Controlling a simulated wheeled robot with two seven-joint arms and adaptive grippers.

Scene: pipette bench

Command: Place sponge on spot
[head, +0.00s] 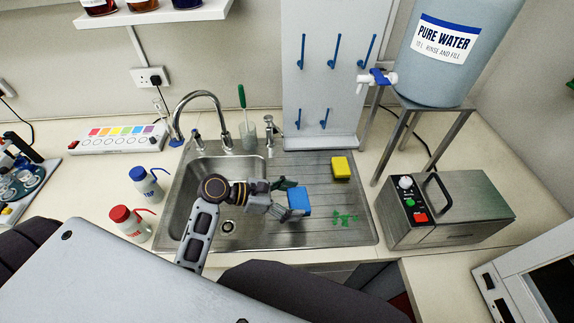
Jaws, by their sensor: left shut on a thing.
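My left gripper (289,200) is shut on a blue block that looks like a sponge (299,200). It holds the blue sponge over the ribbed drainboard (320,235), just right of the sink basin. A gap under the sponge cannot be judged from this view. A yellow sponge (341,168) lies on the drainboard farther back and to the right. My right gripper is not in view.
The steel basin (195,180) and faucet (205,100) are at the left. Red-capped (130,225) and blue-capped (147,184) bottles stand left of the sink. A metal box with a handle (450,208) stands right of the drainboard. A water tank (440,70) stands behind on a stand.

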